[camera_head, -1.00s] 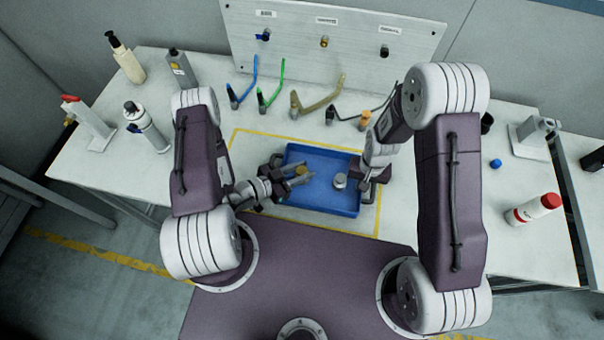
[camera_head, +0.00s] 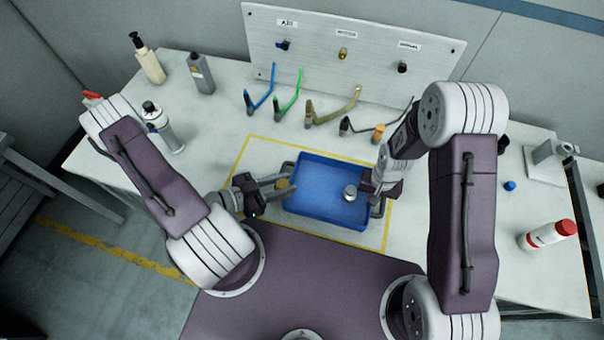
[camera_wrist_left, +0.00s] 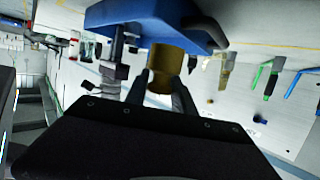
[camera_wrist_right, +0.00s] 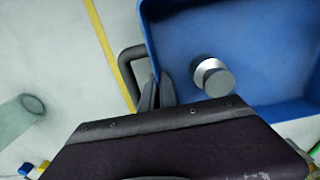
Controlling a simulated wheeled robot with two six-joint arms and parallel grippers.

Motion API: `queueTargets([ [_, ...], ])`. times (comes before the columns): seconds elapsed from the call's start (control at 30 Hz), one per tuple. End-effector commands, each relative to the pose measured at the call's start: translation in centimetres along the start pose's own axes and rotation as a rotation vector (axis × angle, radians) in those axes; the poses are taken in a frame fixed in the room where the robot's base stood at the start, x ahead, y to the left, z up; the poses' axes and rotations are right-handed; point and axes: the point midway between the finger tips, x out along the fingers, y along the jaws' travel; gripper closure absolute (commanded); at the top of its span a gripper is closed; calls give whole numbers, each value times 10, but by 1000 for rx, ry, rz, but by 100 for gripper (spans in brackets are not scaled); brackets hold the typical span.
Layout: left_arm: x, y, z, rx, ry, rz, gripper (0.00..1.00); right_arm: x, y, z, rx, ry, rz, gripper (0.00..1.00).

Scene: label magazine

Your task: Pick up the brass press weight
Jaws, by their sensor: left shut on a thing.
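The brass press weight (camera_head: 283,183) is a short brass cylinder at the left edge of the blue tray in the head view. My left gripper (camera_head: 276,188) is shut on it from the left. In the left wrist view the brass weight (camera_wrist_left: 164,68) sits between the two fingers, in front of the blue tray's wall. My right gripper (camera_wrist_right: 157,93) is at the tray's right side, beside its dark handle (camera_wrist_right: 128,68). Its fingers look close together, but I cannot tell whether they grip the handle.
The blue tray (camera_head: 318,212) stands inside a yellow outline and holds a silver cylinder (camera_head: 350,193). Bottles stand at the left back. A red-capped bottle (camera_head: 546,235) lies at the right.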

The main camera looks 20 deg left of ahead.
Motion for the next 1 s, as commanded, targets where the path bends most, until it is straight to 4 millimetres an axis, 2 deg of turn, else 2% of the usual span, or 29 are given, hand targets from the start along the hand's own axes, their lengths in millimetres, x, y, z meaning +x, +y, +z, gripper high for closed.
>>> queueTargets([
  [0.1, -28, -2, 9, 1, -1, -11, 100, 0, 0, 0, 0, 0, 0, 100],
  [0.33, -68, -1, 21, 2, -1, -7, 100, 0, 0, 0, -1, 0, 0, 100],
  [0.5, -79, 0, 24, 0, -1, -2, 100, -1, 0, 0, -1, 1, 0, 100],
  [0.73, -80, 0, 24, 0, 0, 0, 100, -1, 0, 0, -1, 1, 0, 100],
  [0.77, -79, 0, 24, 0, 0, 0, 100, -1, 0, 0, -1, 1, 0, 94],
  [0.83, -79, 0, 24, 0, 0, 0, 100, 0, 0, 0, 0, 1, 0, 74],
  [0.87, -79, 0, 24, 0, 0, 0, 100, 0, 0, 0, 0, 0, 0, 71],
  [1.0, -79, 0, 24, 0, 1, 0, 100, 0, 0, 0, 0, 0, 0, 71],
])
